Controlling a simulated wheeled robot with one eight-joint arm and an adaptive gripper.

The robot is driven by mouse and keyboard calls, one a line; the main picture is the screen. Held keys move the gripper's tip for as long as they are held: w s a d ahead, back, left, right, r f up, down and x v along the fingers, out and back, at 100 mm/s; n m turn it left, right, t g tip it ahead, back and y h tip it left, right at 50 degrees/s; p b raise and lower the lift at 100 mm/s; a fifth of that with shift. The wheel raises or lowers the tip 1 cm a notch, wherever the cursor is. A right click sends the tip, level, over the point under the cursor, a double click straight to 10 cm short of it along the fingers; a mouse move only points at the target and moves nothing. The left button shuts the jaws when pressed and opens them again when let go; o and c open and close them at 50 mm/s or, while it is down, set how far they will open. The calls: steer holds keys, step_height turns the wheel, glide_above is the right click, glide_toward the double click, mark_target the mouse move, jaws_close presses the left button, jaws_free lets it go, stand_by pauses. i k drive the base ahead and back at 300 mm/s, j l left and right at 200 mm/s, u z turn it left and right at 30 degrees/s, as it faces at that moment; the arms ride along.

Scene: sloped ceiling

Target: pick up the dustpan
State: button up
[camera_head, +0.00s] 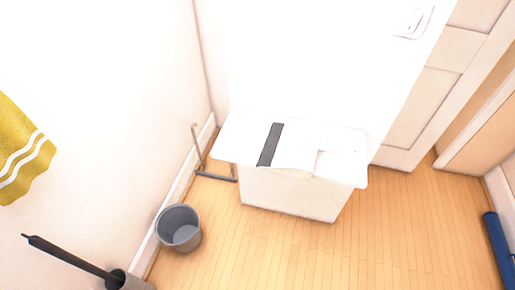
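No dustpan can be made out for certain. A flat pale item (296,147) with a dark grey strip (270,144) along its left side lies on top of the low white cabinet (290,193). It may be the dustpan, but its bright surface blends into the white top and its outline is unclear. My gripper is not in view.
A grey bin (179,228) stands by the left wall. A thin metal stand (215,177) is left of the cabinet. A black-handled item (75,258) is at lower left. A blue roll-like object (498,250) lies at right. Wooden floor (390,235) is clear between.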

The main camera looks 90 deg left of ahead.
mark_target(291, 147)
steer(key=u, duration=2.7)
steer(key=l+u, duration=0.1)
steer(key=z, duration=0.1)
